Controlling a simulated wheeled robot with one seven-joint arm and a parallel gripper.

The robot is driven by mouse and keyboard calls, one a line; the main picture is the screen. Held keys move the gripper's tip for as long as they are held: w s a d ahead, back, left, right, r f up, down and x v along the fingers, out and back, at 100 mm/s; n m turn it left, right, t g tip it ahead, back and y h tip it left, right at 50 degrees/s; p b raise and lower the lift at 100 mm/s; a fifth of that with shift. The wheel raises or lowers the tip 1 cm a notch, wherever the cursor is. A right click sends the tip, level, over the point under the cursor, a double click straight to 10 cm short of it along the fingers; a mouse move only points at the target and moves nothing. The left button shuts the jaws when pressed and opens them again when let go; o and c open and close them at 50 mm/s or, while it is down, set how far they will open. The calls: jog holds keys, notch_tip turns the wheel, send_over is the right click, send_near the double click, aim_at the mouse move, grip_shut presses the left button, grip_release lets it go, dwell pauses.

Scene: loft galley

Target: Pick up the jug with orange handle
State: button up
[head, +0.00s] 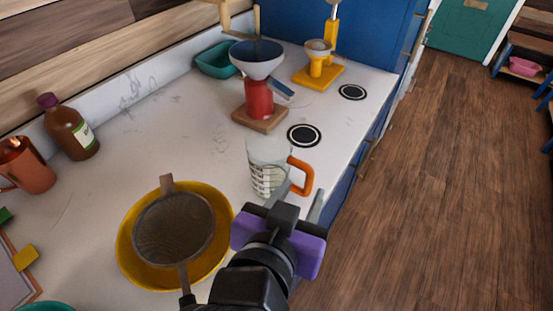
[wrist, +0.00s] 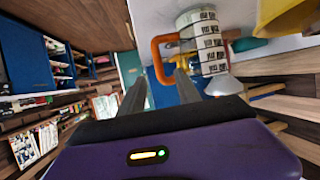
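The jug (head: 266,170) is clear with dark measuring marks and stands upright near the counter's right edge in the head view. Its orange handle (head: 303,174) points right. The jug also shows at the top of the wrist view (wrist: 203,42), with the handle (wrist: 158,52) to its left. My gripper (head: 302,192) is open and empty, close to the handle on the near side. In the wrist view the handle appears beyond and between the two fingertips (wrist: 161,76); I cannot tell whether they touch it.
A yellow bowl (head: 128,249) with a sieve (head: 174,231) on it stands left of my gripper. A red stand with a funnel (head: 257,63) is behind the jug. A brown bottle (head: 67,128) and copper mug (head: 27,165) stand at left. Floor (head: 430,200) is clear at right.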

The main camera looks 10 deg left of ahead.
aim_at(308, 180)
jog(key=x, duration=0.6)
jog(key=shift+w+d+f, duration=0.1)
jog(key=shift+w, duration=0.2)
jog(key=shift+c, duration=0.4)
grip_shut()
dwell(0.8)
